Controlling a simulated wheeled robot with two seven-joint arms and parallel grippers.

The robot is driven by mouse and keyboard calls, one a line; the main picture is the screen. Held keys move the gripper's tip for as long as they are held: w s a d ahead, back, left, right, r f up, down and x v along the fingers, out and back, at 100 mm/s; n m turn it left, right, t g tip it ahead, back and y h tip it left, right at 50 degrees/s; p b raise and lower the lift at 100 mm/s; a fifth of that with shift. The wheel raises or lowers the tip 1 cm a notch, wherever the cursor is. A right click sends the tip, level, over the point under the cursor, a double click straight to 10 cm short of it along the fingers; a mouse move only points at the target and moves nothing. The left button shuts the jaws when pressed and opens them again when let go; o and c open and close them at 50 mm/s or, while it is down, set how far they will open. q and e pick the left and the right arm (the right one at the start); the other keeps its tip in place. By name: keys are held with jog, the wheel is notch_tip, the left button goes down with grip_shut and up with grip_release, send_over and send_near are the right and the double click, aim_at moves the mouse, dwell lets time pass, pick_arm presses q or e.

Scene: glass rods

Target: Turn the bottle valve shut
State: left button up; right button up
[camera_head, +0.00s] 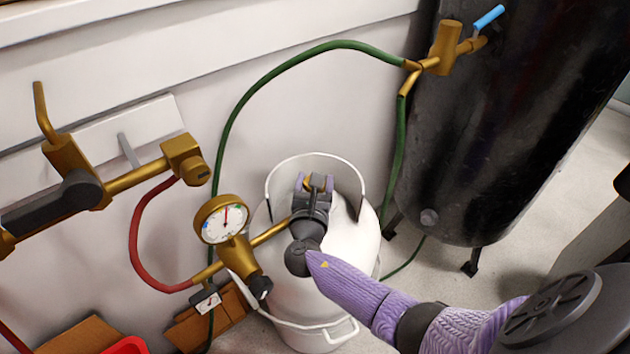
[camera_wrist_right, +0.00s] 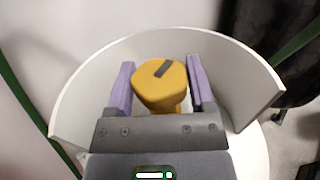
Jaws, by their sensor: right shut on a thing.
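The white gas bottle (camera_head: 352,232) stands upright on the floor, with a white collar around its top. Its valve is a yellow knob (camera_wrist_right: 162,84) with a dark mark on top, inside the collar in the wrist view. My right gripper (camera_head: 316,184) reaches down into the collar from the front. In the head view the gripper hides most of the knob. My left gripper is not in view.
A brass regulator with a round gauge (camera_head: 221,219) sits just left of the bottle, joined to a red hose (camera_head: 135,235). A green hose (camera_head: 240,95) runs to a large black tank (camera_head: 490,120) at right. A brass torch-like fitting (camera_head: 130,180) is at left.

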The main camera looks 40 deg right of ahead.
jog(key=shift+f+m+g+h, duration=0.1)
jog(key=shift+m+g+h, duration=0.4)
jog(key=shift+g+h, duration=0.1)
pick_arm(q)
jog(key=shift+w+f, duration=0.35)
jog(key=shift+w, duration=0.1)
pick_arm(e)
jog(key=shift+m+g+h, duration=0.5)
jog(key=shift+g, duration=0.1)
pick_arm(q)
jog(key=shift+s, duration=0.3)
pick_arm(e)
jog(key=o, duration=1.2)
pick_arm(q)
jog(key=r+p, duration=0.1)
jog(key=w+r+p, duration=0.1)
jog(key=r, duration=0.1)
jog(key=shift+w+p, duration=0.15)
jog(key=shift+p, duration=0.25)
pick_arm(e)
jog(key=v, duration=1)
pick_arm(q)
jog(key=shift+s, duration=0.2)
